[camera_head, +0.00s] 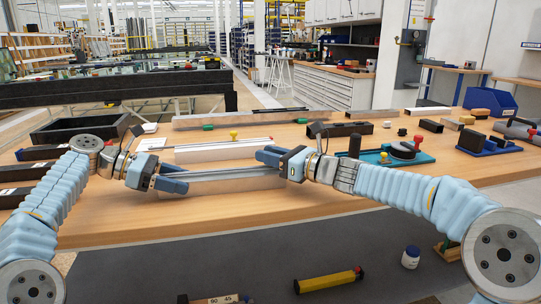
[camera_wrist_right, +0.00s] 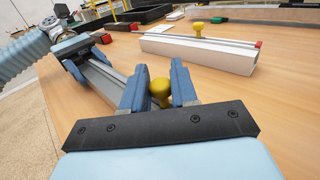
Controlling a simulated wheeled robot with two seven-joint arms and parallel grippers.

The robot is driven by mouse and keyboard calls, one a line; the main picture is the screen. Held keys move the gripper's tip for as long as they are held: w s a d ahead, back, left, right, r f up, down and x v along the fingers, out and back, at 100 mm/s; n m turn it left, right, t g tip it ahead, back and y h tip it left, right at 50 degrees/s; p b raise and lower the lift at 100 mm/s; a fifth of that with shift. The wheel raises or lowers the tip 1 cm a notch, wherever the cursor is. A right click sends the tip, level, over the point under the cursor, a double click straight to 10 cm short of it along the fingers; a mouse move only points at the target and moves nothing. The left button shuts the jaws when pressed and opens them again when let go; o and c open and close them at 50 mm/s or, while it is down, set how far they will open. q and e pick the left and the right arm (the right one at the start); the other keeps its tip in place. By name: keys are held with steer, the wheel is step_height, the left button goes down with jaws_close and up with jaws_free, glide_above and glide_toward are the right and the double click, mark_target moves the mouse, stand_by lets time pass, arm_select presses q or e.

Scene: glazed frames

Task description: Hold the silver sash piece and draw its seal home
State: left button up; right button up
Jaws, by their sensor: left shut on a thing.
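The silver sash piece (camera_head: 232,186) lies lengthwise near the table's front edge and shows as a grey rail in the right wrist view (camera_wrist_right: 105,78). My left gripper (camera_head: 172,181) is shut on its left end; this gripper also shows in the right wrist view (camera_wrist_right: 82,58). My right gripper (camera_head: 268,156) is at the piece's right end. In the right wrist view a yellow knob (camera_wrist_right: 160,91) stands between its fingers (camera_wrist_right: 159,88). I cannot tell whether they grip it. In the head view this knob is hidden. The seal cannot be made out clearly.
A white profile (camera_head: 215,152) with a yellow knob (camera_head: 233,134) lies behind the silver piece. A teal tray (camera_head: 421,157) is to the right, and a black tray (camera_head: 50,133) is at the back left. A blue bin (camera_head: 489,100) stands far right. Bare wood lies in front right.

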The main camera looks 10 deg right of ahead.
jaws_close()
arm_select(q)
steer(key=shift+a, duration=0.1)
arm_select(e)
steer(key=shift+d, duration=0.8)
steer(key=o, duration=0.6)
jaws_free()
steer(key=v, duration=1.2)
